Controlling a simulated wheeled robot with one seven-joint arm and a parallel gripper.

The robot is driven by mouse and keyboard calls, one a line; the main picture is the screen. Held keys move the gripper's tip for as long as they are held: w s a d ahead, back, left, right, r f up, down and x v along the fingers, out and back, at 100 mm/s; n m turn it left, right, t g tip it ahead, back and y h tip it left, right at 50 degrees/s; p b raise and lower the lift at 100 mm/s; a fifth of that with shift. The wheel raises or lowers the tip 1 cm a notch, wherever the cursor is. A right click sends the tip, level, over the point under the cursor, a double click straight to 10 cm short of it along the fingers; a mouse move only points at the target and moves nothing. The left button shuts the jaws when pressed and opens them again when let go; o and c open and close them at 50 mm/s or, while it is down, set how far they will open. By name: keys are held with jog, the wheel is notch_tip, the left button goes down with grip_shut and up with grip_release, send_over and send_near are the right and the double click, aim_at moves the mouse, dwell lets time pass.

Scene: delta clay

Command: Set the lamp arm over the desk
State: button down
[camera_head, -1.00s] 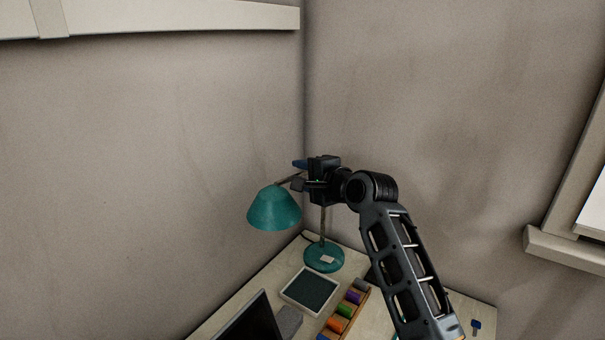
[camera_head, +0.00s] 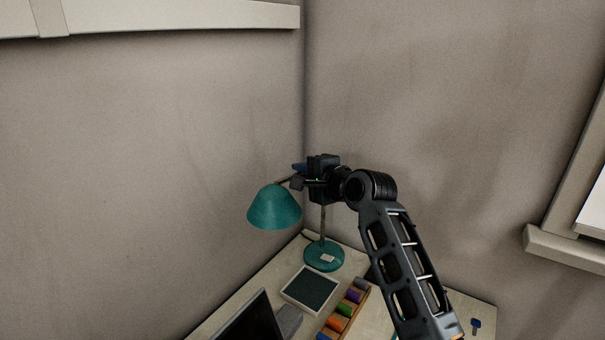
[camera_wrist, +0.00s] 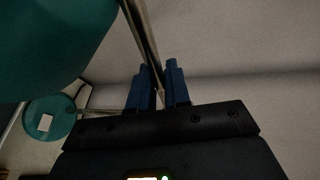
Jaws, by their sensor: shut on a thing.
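A teal desk lamp stands on the desk (camera_head: 240,318) in the corner, with its round base (camera_head: 324,257) and an upright post. Its teal shade (camera_head: 274,207) hangs to the left of the post, above the left side of the desk. My gripper (camera_head: 298,175) is at the lamp arm, between shade and post, and partly hides it. In the wrist view, my blue fingers (camera_wrist: 158,88) are shut on the thin metal lamp arm (camera_wrist: 142,28). The shade (camera_wrist: 50,45) fills the upper left there, and the base (camera_wrist: 50,121) shows below it.
On the desk are a dark-topped square tray (camera_head: 310,289), a dark screen (camera_head: 250,318), a wooden rack (camera_head: 343,315) of coloured blocks and a blue key-like item (camera_head: 475,324). Walls stand close behind the lamp. A window sill (camera_head: 560,245) juts out at right.

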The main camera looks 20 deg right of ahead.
jog(key=shift+s+d+f, duration=0.1)
jog(key=s+d+n+g+y+b, duration=0.4)
jog(key=d+n+g+y+b, duration=0.2)
jog(key=n+y, duration=0.3)
jog(key=shift+d+n+g+y, duration=0.3)
jog(key=shift+d+g, duration=0.35)
jog(key=shift+g, duration=0.15)
jog(key=shift+s, duration=0.1)
jog(key=c, duration=1.2)
grip_release()
jog(key=shift+o, duration=0.2)
jog(key=shift+a, duration=0.1)
